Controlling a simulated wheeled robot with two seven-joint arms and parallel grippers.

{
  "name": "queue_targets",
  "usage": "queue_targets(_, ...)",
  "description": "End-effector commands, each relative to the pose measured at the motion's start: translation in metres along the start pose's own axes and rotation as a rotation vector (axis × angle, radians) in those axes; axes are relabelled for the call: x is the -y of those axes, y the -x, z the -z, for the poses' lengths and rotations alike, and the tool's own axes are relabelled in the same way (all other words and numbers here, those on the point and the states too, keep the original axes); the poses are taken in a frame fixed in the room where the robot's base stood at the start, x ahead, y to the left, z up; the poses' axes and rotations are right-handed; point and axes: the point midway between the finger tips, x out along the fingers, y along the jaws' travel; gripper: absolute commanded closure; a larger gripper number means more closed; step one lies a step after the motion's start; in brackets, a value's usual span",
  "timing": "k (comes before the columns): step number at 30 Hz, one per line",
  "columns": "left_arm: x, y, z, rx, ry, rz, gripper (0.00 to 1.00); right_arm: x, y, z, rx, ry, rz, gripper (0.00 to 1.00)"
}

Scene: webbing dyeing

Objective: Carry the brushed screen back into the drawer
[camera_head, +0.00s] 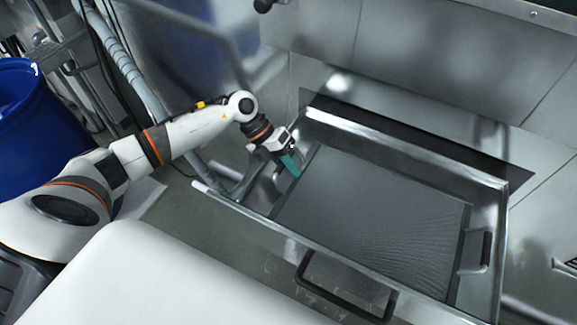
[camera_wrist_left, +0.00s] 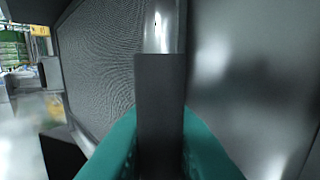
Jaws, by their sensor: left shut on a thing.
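The screen (camera_head: 375,215) is a flat grey mesh panel in a dark frame. In the head view it lies within the open metal drawer (camera_head: 240,212), close to level; whether it rests on the drawer's bottom I cannot tell. My left gripper (camera_head: 291,164), with teal fingers, is at the screen's left end, inside the drawer's left wall. In the left wrist view the teal fingers (camera_wrist_left: 160,150) are shut around a dark bar at the screen's edge, and the mesh (camera_wrist_left: 105,65) spreads to the left. My right gripper is not in view.
The drawer has a black front handle (camera_head: 345,290) and the screen's right end has a dark handle (camera_head: 486,248). A grey metal cabinet wall (camera_head: 430,75) rises behind. A blue barrel (camera_head: 30,130) stands at the far left. A white surface fills the lower left.

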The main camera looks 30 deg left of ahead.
Motion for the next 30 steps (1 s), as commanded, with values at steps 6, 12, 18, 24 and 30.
queue_targets(6, -0.002, -0.001, 0.001, -0.004, -0.004, -0.008, 1.0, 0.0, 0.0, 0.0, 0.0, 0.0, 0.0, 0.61)
queue_targets(12, 0.001, -0.004, 0.001, -0.004, -0.003, -0.008, 1.0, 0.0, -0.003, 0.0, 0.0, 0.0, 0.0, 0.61)
queue_targets(18, 0.003, -0.004, 0.0, 0.0, -0.001, 0.0, 0.63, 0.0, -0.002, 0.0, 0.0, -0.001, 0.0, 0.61)
queue_targets(24, 0.003, -0.004, 0.0, 0.0, -0.001, 0.0, 0.63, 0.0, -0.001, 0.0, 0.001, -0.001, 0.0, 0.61)
queue_targets(30, 0.003, 0.013, 0.001, -0.003, -0.001, 0.003, 0.63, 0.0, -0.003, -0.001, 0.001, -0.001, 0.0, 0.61)
